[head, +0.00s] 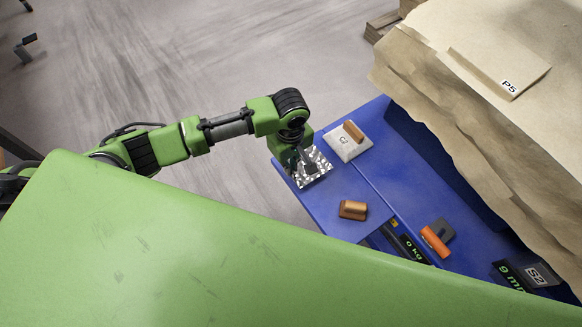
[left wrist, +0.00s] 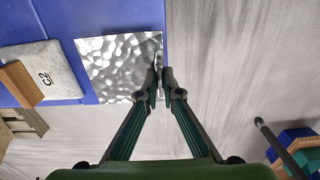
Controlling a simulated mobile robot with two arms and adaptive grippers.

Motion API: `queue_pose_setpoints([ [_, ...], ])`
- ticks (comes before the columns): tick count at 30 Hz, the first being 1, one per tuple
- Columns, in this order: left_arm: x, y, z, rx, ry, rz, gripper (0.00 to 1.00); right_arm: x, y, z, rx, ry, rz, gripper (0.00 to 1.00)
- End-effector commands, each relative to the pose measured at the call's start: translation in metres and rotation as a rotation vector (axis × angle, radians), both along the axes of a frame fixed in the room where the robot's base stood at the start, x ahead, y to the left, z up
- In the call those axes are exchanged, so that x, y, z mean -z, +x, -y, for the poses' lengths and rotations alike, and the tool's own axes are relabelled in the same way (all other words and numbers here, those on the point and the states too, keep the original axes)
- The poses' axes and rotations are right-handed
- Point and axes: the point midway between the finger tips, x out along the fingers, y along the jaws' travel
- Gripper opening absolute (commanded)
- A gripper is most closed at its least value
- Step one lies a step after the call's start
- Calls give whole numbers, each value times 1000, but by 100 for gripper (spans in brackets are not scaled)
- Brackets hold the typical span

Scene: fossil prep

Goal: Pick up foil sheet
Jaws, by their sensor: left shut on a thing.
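The foil sheet (head: 321,176) is a shiny, crinkled silver square at the near left corner of the blue bench. In the left wrist view the foil sheet (left wrist: 112,62) shows almost whole, with its right edge between the fingertips. My left gripper (head: 308,164) points down at the foil; in the left wrist view its fingers (left wrist: 162,85) are closed together on the foil's edge. I cannot tell whether the foil is touching the bench or slightly above it. My right gripper is in neither view.
A pale block marked C2 (head: 345,143) with a brown piece on it sits beside the foil on the blue bench (head: 385,165). A copper-coloured block (head: 353,210) and an orange-handled tool (head: 435,241) lie nearer. A large tan rock-like mass (head: 470,110) stands on the right.

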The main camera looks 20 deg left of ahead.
Motion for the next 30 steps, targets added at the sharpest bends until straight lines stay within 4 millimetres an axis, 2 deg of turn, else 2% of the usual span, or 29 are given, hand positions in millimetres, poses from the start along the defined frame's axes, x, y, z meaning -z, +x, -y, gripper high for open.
queue_pose_setpoints([
  [7, -52, -45, 3, 4, -2, -1, 0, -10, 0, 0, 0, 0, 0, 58],
  [12, -68, -85, 6, 4, 0, -4, 0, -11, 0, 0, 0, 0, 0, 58],
  [18, -83, -117, 8, 2, 1, -3, 0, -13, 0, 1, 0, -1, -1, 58],
  [24, -89, -132, 9, 0, 2, -2, 0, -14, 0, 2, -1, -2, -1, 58],
  [30, -90, -134, 9, 0, 2, -2, 0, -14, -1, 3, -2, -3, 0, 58],
])
